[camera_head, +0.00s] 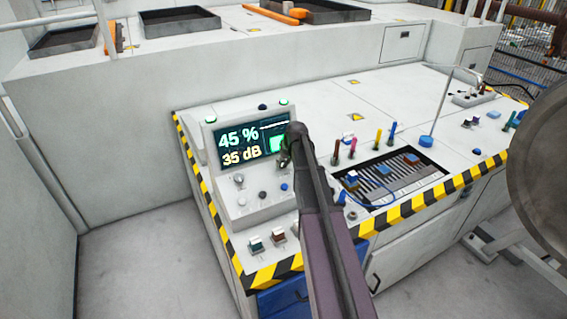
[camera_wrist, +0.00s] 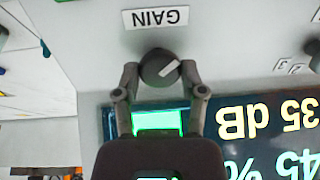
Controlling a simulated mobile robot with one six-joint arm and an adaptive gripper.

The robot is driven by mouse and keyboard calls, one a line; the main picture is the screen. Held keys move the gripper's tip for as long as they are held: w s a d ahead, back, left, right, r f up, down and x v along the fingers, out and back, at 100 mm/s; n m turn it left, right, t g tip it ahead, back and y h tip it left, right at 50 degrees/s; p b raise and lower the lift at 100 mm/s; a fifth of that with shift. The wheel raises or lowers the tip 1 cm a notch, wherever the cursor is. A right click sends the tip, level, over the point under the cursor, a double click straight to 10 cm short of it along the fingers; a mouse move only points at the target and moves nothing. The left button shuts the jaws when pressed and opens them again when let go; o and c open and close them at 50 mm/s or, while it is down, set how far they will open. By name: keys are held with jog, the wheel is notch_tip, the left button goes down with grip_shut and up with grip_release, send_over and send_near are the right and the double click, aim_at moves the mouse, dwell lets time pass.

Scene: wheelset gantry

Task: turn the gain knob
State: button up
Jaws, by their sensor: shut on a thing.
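The gain knob (camera_wrist: 160,66) is a dark round knob with a pale pointer mark, in the upper middle of the wrist view. A "GAIN" label (camera_wrist: 161,17), upside down here, sits above it in the picture. My gripper (camera_wrist: 160,74) has one finger on each side of the knob and is shut on it. In the head view my gripper (camera_head: 287,150) is at the right edge of the console display, and my arm hides the knob. The display (camera_head: 240,147) reads 45 % and 35 dB, with a green block at its right.
Below the display, the sloped panel (camera_head: 258,200) carries several other small knobs and buttons. Coloured upright tools (camera_head: 378,137) and a dark slotted tray (camera_head: 428,176) are right of my arm.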

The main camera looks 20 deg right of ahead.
jog(key=m, duration=0.6)
jog(key=shift+s, duration=0.1)
dwell(0.4)
jog(key=o, duration=1.1)
jog(key=shift+n, duration=0.3)
